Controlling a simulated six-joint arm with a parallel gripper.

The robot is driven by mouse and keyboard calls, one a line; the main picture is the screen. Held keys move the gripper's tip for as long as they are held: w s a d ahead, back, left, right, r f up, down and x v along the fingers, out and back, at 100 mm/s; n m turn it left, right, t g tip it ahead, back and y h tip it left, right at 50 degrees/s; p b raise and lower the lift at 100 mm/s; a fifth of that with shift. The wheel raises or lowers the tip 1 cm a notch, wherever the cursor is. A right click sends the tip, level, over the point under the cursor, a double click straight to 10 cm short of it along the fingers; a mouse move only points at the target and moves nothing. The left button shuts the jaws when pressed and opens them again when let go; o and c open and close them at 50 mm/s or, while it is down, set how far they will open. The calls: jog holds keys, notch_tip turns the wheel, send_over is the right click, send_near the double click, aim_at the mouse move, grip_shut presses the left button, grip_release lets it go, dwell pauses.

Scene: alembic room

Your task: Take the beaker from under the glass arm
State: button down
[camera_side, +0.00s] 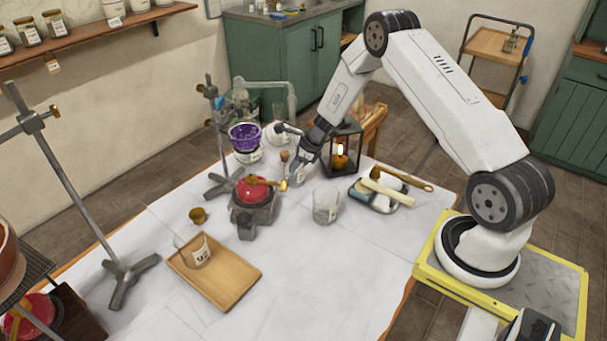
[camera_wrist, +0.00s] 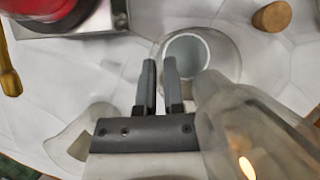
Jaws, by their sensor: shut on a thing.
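The beaker is a clear glass vessel with a pale label, upright on the white cloth by the lantern. In the side view it (camera_side: 302,176) is partly covered by my gripper (camera_side: 297,172). The wrist view looks down on its round rim (camera_wrist: 208,48) and whitish inside. In the wrist view my gripper (camera_wrist: 160,68) has its fingers close together at the left side of that rim, shut on the beaker's wall. The glass arm (camera_side: 291,92) reaches out from the still behind. In the wrist view a wide clear glass piece, apparently that arm (camera_wrist: 222,105), passes close on the right.
A red vessel on a burner (camera_side: 252,193) stands left of the gripper, a lit lantern (camera_side: 342,158) to its right. Another clear beaker (camera_side: 326,206) is nearer the front. A tray of tools (camera_side: 381,205) and wooden tray (camera_side: 230,288) flank it.

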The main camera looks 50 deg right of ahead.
jog(key=shift+r, duration=0.35)
jog(key=shift+r, duration=0.15)
jog(key=shift+s+r, duration=0.1)
jog(key=shift+s, duration=3.8)
notch_tip(320, 180, up, 14)
jog(key=shift+f, duration=0.25)
jog(key=shift+r, duration=0.25)
jog(key=shift+r, duration=2.85)
jog(key=shift+a, duration=0.1)
